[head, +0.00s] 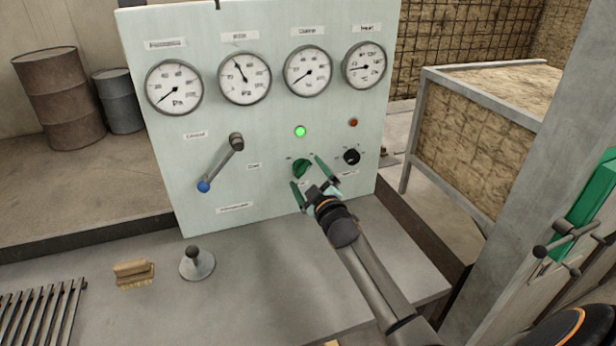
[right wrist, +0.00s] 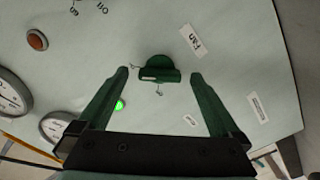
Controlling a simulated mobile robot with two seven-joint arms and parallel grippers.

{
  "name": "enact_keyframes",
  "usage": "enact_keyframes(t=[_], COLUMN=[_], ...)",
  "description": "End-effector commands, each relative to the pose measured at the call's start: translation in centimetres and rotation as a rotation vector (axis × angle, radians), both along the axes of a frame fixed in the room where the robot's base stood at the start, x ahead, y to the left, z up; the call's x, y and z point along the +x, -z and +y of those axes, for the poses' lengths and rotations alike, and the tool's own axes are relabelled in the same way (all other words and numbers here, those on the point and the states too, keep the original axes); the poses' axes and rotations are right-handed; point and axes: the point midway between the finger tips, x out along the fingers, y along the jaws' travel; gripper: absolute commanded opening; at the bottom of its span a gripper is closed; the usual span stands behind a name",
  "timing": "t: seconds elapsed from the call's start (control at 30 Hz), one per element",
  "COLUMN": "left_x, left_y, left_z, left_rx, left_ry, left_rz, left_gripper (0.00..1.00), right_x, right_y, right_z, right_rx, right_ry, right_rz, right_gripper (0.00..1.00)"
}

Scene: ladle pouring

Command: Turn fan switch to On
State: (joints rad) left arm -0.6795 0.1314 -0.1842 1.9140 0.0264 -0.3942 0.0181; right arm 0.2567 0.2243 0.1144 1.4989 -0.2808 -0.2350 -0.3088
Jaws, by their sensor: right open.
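The fan switch is a green rotary knob (head: 301,168) low on the pale control panel (head: 220,120). It shows in the right wrist view as a green knob (right wrist: 160,70) beside a label reading "FAN" (right wrist: 191,41). My right gripper (head: 308,177) is open, its green fingers on either side of the knob in the head view. In the right wrist view the right gripper's fingertips (right wrist: 159,75) stand apart, with the knob between them and clear space on both sides. I cannot tell how far the knob is turned. My left gripper is not in view.
A black knob (head: 352,157) sits right of the green one, below a red lamp (head: 353,122). A green lamp (head: 300,131) glows above. A brush (head: 134,272) and a grey conical object (head: 197,263) rest on the bench.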

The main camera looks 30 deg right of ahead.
Motion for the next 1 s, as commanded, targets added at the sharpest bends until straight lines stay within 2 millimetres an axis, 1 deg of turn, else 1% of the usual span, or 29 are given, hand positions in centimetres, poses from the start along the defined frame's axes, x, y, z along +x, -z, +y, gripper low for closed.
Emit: enact_keyframes(t=[0.17,0.27,0.33,0.47,0.7,0.8,0.9,1.0], left_x=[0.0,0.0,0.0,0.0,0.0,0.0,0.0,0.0], left_y=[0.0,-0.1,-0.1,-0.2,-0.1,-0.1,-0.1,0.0], left_z=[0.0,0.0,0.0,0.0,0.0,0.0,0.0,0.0], left_rx=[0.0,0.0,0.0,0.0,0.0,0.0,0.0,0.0], left_ry=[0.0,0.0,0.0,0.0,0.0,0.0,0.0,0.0], left_rz=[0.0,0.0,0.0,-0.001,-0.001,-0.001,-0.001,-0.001], left_gripper=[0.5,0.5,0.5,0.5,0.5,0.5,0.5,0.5], right_x=[-0.1,-0.8,-1.6,-3.7,-8.3,-9.8,-11.0,-11.7], right_y=[0.0,0.1,0.1,0.2,0.2,0.1,0.1,0.1], right_z=[0.0,0.2,0.4,0.9,2.0,2.4,2.7,2.8], right_rx=[-0.001,-0.002,-0.002,0.0,0.0,0.0,0.001,0.0], right_ry=[0.0,-0.001,0.0,-0.001,0.0,-0.001,0.0,-0.001], right_rz=[0.0,0.001,0.002,0.002,0.003,0.002,0.001,0.001], right_gripper=[1.0,1.0,1.0,1.0,1.0,1.0,1.0,1.0])
